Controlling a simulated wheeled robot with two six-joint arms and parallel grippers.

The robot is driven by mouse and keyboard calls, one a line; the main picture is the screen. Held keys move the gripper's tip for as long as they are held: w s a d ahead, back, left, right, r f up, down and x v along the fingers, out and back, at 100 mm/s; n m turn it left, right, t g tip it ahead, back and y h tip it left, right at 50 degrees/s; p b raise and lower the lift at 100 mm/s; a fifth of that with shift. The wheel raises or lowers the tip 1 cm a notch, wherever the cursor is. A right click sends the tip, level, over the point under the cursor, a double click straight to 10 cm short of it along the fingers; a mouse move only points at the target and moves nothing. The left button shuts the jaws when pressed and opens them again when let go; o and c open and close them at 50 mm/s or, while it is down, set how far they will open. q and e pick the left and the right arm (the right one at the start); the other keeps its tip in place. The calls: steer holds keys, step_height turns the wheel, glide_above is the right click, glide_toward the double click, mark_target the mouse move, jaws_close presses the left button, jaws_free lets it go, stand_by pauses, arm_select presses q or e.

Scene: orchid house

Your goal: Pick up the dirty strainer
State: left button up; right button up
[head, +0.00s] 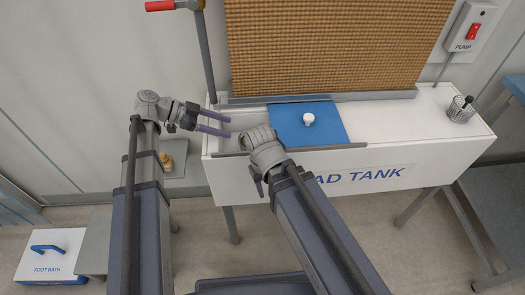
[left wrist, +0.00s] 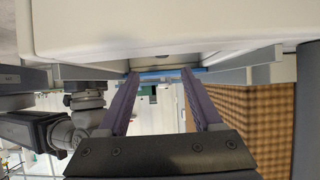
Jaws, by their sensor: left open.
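No strainer can be made out for certain in either view. My left gripper (head: 229,125) is open and empty at the left end of the white pad tank (head: 390,155), its fingers pointing right, left of the blue lid (head: 330,130) with its white knob. In the left wrist view, my left gripper (left wrist: 160,74) has its fingers apart, with a blue edge beyond the tips. My right gripper (head: 258,182) hangs at the tank's front, partly hidden by its own wrist; its jaw opening is unclear. The area behind my right wrist is hidden.
A brown pad (head: 330,45) rises behind the tank. A wire cup (head: 461,110) holding a dark item stands at the tank's right end. A pump switch box (head: 470,28) is on the wall. A red-handled lever (head: 160,6) and a foot bath (head: 65,262) are at left.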

mark_target(243, 140)
arm_select(q)
steer(key=shift+d+f, duration=0.1)
steer(key=shift+f, duration=0.05)
steer(key=b+x, duration=0.2)
steer(key=x, duration=0.1)
steer(key=b+x, duration=0.2)
steer(key=x, duration=0.2)
steer(key=shift+w+f, duration=0.15)
steer(key=shift+f, duration=0.3)
steer(key=shift+d, duration=0.25)
steer(key=shift+c, duration=0.3)
jaws_close()
stand_by(0.8)
